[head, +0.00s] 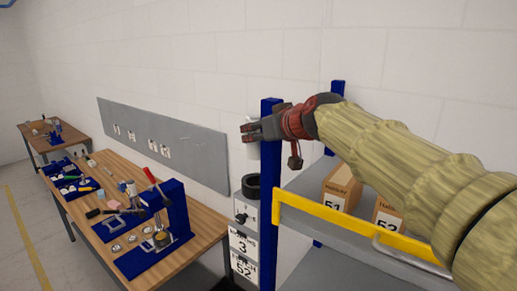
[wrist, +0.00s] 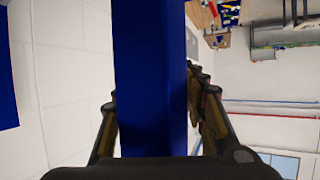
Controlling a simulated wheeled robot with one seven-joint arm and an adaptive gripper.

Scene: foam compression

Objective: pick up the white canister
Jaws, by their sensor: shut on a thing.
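My gripper (head: 249,131) is at the top of the blue corner post (head: 270,190) of a shelf rack. In the wrist view the post (wrist: 150,90) runs between the two fingers of my gripper (wrist: 155,115), one on each side, and they appear shut on it. A pale, white upright thing (head: 252,152) shows just below and behind the fingers in the head view. It is mostly hidden, and I cannot tell whether it is the white canister. No canister shows in the wrist view.
The rack has a yellow front bar (head: 355,224) and cardboard boxes (head: 339,188) on its shelf. A black ring-shaped thing (head: 251,187) sits left of the post. A wooden workbench (head: 205,222) with a blue press (head: 178,210) stands further left.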

